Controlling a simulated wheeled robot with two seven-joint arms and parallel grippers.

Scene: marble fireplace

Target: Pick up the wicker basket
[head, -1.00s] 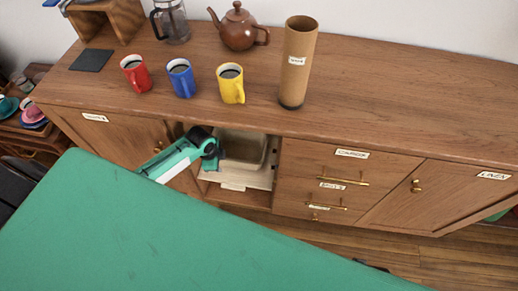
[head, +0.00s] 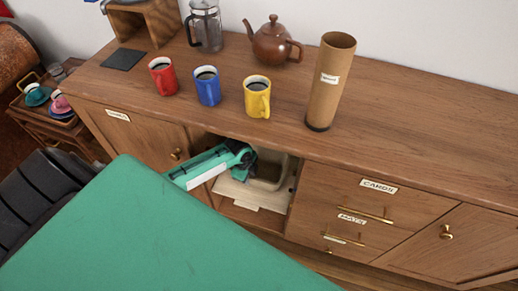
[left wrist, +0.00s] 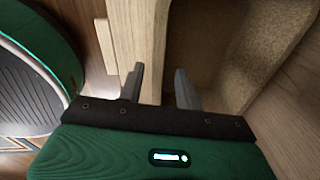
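A beige, open-topped container (head: 268,172), which I take to be the wicker basket, stands inside the open cupboard compartment, partly hidden by my left arm and the shadow under the top. In the left wrist view its tan, rough inside (left wrist: 215,45) fills the upper right, with a pale wall in front of the fingers. My left gripper (left wrist: 160,80) has its two grey fingers apart, one on each side of this pale wall's near end. I cannot tell if they touch it. In the head view its fingertips are hidden. My right gripper is not in view.
The wooden sideboard top (head: 420,150) overhangs the compartment. On it stand red (head: 162,77), blue (head: 207,86) and yellow mugs (head: 257,97), a brown teapot (head: 275,42), a French press (head: 205,25) and a cardboard tube (head: 329,85). Drawers (head: 365,205) flank the compartment on the right.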

